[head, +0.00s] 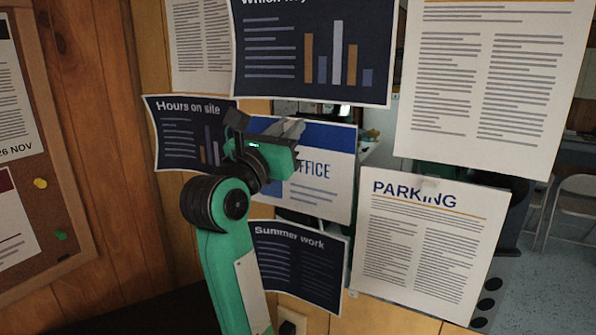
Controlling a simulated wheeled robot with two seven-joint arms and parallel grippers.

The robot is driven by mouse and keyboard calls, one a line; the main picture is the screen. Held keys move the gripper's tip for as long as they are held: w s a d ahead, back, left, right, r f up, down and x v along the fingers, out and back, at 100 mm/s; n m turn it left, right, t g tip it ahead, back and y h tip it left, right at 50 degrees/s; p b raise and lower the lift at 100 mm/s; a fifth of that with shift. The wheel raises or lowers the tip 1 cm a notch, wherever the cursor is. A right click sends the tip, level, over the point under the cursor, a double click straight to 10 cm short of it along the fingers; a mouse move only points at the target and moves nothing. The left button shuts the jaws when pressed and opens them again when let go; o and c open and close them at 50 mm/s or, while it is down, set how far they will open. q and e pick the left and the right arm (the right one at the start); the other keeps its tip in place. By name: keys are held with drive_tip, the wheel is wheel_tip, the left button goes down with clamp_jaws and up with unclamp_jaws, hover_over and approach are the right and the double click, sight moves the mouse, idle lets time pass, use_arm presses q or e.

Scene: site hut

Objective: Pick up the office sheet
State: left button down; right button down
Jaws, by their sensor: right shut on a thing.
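The office sheet (326,172) is white with a dark blue band along its top and blue lettering of which "FFICE" shows. It hangs upright among other sheets in the middle of the head view. My right gripper (292,129) is at its upper left part and is shut on it. The gripper and wrist hide the sheet's left side and the start of its title. The jaw tips are partly hard to make out against the sheet. My left gripper is out of view.
Around it hang the dark "Hours on site" sheet (178,142), a dark chart sheet (312,75) above, the "Summer work" sheet (299,268) below and the "PARKING" sheet (425,250) at right. A cork board (60,120) is on the wooden wall at left.

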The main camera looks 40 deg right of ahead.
drive_tip(key=shift+a, duration=0.15)
drive_tip(key=shift+s+a+b, duration=0.15)
drive_tip(key=shift+s+a, duration=0.15)
drive_tip(key=shift+a, duration=0.35)
drive_tip(key=shift+s+a+b, duration=0.1)
drive_tip(key=shift+s+a, duration=0.15)
drive_tip(key=shift+a, duration=0.35)
drive_tip(key=shift+s+a+b, duration=0.15)
drive_tip(key=shift+s+a, duration=0.15)
drive_tip(key=shift+a, duration=0.35)
drive_tip(key=shift+s+a+r+p, duration=0.25)
drive_tip(key=shift+a+r, duration=0.25)
drive_tip(key=shift+a, duration=0.3)
drive_tip(key=shift+s+a+r+p, duration=0.15)
drive_tip(key=shift+s+a+r, duration=0.3)
drive_tip(key=shift+a, duration=0.3)
drive_tip(key=shift+s+a+r+p, duration=0.25)
drive_tip(key=shift+a+r, duration=0.3)
drive_tip(key=shift+a, duration=0.25)
